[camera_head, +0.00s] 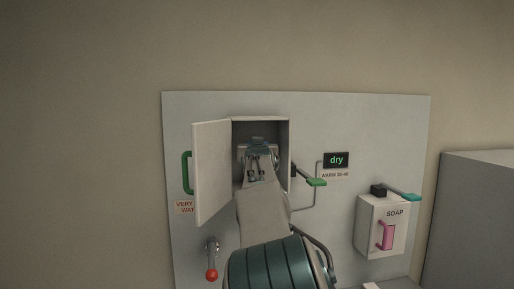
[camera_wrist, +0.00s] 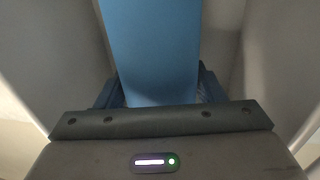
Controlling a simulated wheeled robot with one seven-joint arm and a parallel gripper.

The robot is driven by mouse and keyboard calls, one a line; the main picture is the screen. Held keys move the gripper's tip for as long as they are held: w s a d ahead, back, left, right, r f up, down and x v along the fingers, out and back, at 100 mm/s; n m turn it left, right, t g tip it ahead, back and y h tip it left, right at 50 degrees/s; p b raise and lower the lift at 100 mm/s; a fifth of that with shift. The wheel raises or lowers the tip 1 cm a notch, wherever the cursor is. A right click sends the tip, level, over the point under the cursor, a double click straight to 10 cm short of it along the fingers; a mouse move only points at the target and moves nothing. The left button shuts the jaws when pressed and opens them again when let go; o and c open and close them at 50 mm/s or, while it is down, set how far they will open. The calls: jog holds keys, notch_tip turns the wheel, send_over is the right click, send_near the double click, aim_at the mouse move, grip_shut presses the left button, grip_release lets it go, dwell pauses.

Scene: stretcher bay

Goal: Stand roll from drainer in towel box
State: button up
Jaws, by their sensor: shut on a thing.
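The towel box (camera_head: 283,150) is a pale wall cabinet with an open front. Its door (camera_head: 212,172), with a green handle (camera_head: 187,173), stands swung out to the left. My gripper (camera_head: 259,147) is inside the box opening. In the wrist view my gripper (camera_wrist: 157,92) is shut on the blue roll (camera_wrist: 150,48), which extends away from the fingers between the pale inner walls. My arm hides most of the box's inside in the head view, so the roll cannot be made out clearly there. Whether the roll touches the box floor cannot be told. The drainer is not seen.
A lever with a green end (camera_head: 316,182) sticks out just right of the box, below a "dry" display (camera_head: 336,160). A soap dispenser (camera_head: 383,225) is farther right. A red-knobbed lever (camera_head: 212,274) is below the door. A grey cabinet (camera_head: 480,215) stands at the right edge.

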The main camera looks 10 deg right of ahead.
jog(key=shift+f, duration=0.1)
jog(key=o, duration=1.4)
jog(key=shift+o, duration=0.2)
jog(key=s+a+b, duration=0.2)
jog(key=s+b, duration=0.6)
jog(key=s, duration=0.4)
jog(key=shift+d, duration=0.1)
